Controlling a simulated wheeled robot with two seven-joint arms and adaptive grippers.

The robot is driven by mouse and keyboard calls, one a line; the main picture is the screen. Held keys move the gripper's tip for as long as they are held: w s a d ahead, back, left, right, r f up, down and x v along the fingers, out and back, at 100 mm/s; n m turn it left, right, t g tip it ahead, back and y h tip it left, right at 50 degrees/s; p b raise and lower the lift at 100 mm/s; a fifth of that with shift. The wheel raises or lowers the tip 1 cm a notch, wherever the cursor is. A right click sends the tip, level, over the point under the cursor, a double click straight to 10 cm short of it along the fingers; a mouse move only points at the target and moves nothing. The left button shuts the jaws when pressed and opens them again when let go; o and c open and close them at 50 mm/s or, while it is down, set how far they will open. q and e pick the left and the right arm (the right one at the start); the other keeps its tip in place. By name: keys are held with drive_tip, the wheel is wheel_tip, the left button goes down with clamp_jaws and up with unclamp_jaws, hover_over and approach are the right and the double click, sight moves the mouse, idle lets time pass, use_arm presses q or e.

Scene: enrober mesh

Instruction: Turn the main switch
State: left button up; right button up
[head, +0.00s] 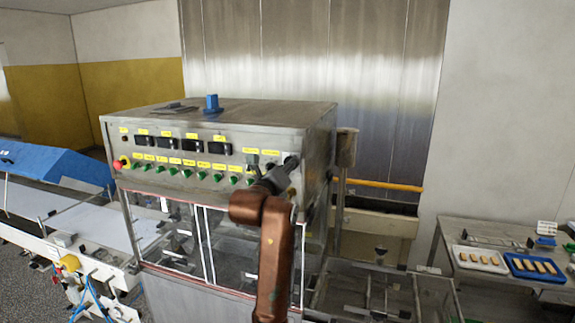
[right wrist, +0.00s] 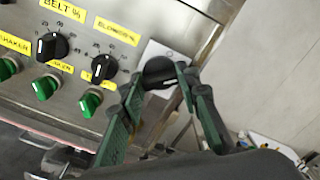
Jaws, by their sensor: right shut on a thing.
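The main switch is a black rotary knob (right wrist: 158,70) on a pale square plate (right wrist: 150,52) at the right end of the control panel. In the right wrist view my right gripper (right wrist: 161,80) has its green-sided fingers on either side of this knob and is shut on it. In the head view my right gripper (head: 280,176) reaches the panel's right end, and the pale plate (head: 290,158) shows just above it. The knob is mostly hidden there by the gripper. My left gripper is in neither view.
The steel panel carries black dials (right wrist: 104,68), green switches (right wrist: 91,102) and a red emergency button (head: 122,162) at the far left. Glass doors (head: 180,235) lie below. A table with white and blue trays (head: 512,268) stands at right.

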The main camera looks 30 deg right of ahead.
drive_tip(key=shift+r+n+p, duration=0.1)
drive_tip(key=shift+n+p, duration=2.95)
drive_tip(key=shift+n, duration=1.85)
drive_tip(key=shift+a, duration=0.1)
drive_tip(key=o, duration=1.2)
drive_tip(key=shift+c, duration=0.2)
drive_tip(key=v, duration=1.2)
